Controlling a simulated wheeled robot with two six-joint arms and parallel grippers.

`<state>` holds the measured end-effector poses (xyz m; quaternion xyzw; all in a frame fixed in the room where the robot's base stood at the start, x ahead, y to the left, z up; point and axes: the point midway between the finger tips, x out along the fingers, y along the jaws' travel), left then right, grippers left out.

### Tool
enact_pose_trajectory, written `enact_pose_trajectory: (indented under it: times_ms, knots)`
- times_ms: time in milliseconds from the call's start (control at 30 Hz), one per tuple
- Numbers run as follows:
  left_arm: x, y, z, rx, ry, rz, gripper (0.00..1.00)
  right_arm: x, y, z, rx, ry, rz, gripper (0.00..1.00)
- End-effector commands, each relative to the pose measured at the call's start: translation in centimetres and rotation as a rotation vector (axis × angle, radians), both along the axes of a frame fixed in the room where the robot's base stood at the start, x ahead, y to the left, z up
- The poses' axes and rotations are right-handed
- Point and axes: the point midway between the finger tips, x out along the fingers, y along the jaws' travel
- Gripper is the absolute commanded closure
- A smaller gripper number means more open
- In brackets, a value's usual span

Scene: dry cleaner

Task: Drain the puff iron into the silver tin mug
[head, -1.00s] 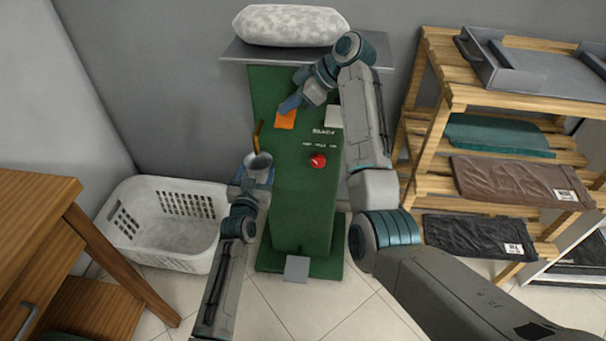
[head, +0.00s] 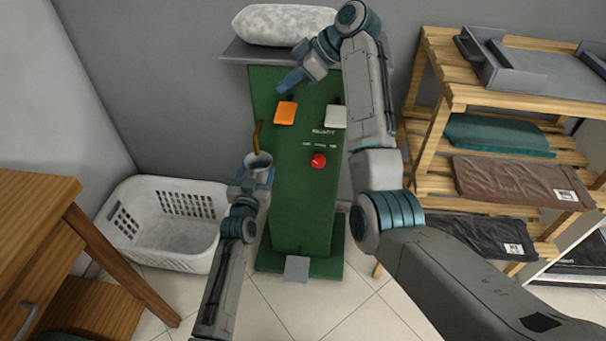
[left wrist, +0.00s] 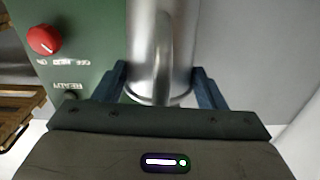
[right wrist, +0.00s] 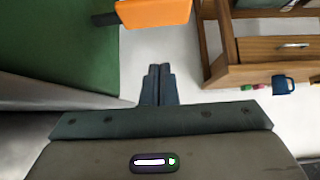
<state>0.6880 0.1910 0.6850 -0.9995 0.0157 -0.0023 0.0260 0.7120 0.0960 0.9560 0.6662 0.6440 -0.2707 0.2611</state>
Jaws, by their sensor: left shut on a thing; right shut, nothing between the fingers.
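The puff iron is a green cabinet (head: 300,205) with a pale padded puff (head: 285,25) on top. Its front carries an orange paddle (head: 285,113), a white paddle (head: 335,117) and a red knob (head: 318,160). A brass-coloured spout (head: 257,134) sticks out at its left side. My left gripper (head: 254,175) is shut on the silver tin mug (head: 259,162), upright with its mouth just below the spout. The mug also fills the left wrist view (left wrist: 160,50). My right gripper (head: 284,88) is shut and empty, above and apart from the orange paddle, which shows in the right wrist view (right wrist: 153,12).
A white laundry basket (head: 165,255) stands on the floor at left, near a wooden table (head: 40,200). A wooden rack (head: 440,95) with folded cloths stands at right. A grey pedal (head: 297,268) sits at the cabinet's foot.

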Motion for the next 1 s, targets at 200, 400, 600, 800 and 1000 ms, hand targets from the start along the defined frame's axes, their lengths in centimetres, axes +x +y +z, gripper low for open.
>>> enact_pose_trajectory:
  times_ms: [200, 400, 600, 800, 1000]
  knots:
    - [0.0, 0.0, 0.0, 0.0, -0.001, 0.0, 0.6, 0.1, -0.6, 0.6, 0.0, -0.002, -0.002, 1.0]
    - [0.0, 0.0, 0.0, 0.0, -0.001, 0.0, 0.6, 0.0, -3.1, 2.9, -0.001, -0.003, -0.003, 1.0]
    - [0.0, 0.0, 0.0, 0.0, -0.001, 0.0, 0.6, -0.1, -4.9, 4.7, -0.001, -0.001, -0.001, 1.0]
    - [0.0, 0.0, 0.0, 0.0, -0.001, 0.0, 0.6, -0.2, -5.4, 5.2, 0.001, 0.0, 0.0, 1.0]
    - [0.0, 0.0, 0.0, 0.0, -0.001, 0.0, 0.6, -0.1, -5.4, 5.2, 0.0, 0.0, 0.0, 1.0]
